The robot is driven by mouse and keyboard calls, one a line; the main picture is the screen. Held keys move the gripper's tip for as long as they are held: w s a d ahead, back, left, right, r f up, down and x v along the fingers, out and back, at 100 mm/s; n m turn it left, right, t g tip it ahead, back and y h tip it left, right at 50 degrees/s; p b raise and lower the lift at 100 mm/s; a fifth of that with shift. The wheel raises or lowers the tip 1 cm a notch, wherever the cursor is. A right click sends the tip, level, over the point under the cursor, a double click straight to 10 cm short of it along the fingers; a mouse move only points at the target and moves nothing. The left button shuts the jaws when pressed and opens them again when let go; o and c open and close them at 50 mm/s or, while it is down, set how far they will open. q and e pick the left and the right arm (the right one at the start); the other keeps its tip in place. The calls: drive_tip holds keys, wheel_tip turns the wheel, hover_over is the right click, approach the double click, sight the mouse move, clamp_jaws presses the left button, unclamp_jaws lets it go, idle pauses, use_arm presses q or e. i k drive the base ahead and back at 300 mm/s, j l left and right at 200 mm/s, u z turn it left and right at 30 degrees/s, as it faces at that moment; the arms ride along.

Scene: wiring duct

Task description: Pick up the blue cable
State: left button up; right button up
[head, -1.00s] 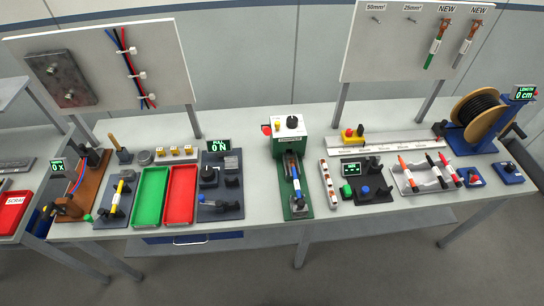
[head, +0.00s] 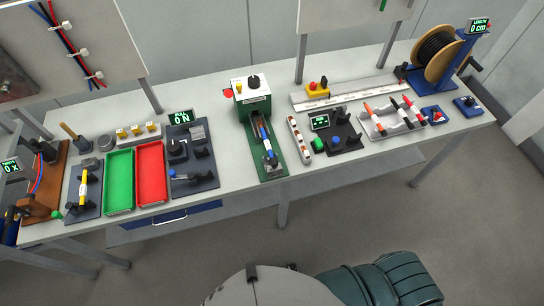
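A short cable with a blue band (head: 264,132) lies lengthwise in the green bench machine (head: 254,106), along its green base plate. Its far end is close to the machine's white-topped housing, and its near end is at a dark holder. Blue wires (head: 49,17) also run with red and black ones down the wiring panel at the upper left, held by white clips. I cannot tell for certain which of these is the task's blue cable. Neither of my grippers is in view.
Green (head: 119,181) and red (head: 150,173) trays and a dark pull tester (head: 193,178) stand left of the machine. A white strip (head: 299,139), a dark fixture (head: 345,142), a marker-like tool rack (head: 390,128) and a cable spool (head: 438,54) stand to its right.

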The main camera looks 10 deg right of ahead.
sight(267, 147)
drive_tip(key=l+z, duration=0.15)
drive_tip(key=l, duration=0.45)
drive_tip(key=i+l+z, duration=0.1)
drive_tip(key=l, duration=0.5)
drive_tip(key=i+l+z, duration=0.15)
drive_tip(key=l, duration=0.45)
